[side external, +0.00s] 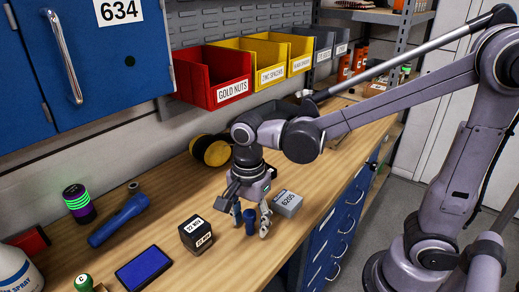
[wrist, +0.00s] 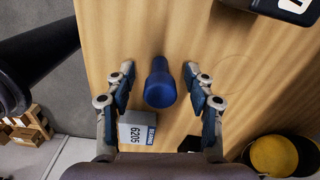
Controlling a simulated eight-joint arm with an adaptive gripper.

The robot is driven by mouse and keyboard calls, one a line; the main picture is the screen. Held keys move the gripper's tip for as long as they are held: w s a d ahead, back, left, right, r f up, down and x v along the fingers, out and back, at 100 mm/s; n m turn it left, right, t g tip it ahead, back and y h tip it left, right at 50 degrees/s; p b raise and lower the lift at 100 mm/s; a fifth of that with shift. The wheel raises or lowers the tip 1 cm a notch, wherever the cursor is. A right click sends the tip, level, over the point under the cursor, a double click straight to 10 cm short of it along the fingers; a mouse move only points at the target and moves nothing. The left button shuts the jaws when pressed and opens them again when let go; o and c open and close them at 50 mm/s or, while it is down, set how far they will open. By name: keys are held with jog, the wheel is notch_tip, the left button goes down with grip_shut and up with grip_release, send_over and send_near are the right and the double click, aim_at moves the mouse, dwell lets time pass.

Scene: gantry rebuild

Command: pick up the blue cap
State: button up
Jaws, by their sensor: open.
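The blue cap (side external: 250,219) is a small, dark blue, round piece standing on the wooden bench. It also shows in the wrist view (wrist: 160,88), near the middle of the picture. My gripper (side external: 251,227) points down over it. Its two fingers are spread, one on each side of the cap. In the wrist view, a strip of bench shows between the cap and each finger of my gripper (wrist: 159,72), so neither finger appears to touch it. No part of the cap is lifted by the fingers.
A grey box marked 6205 (side external: 287,203) stands close beside the right finger. A black labelled cube (side external: 196,235) is to the left. A blue pad (side external: 144,268), a blue torch-like tool (side external: 118,220) and a yellow-black roll (side external: 210,150) are farther off. Bins hang behind.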

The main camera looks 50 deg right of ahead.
grip_shut()
dwell(0.4)
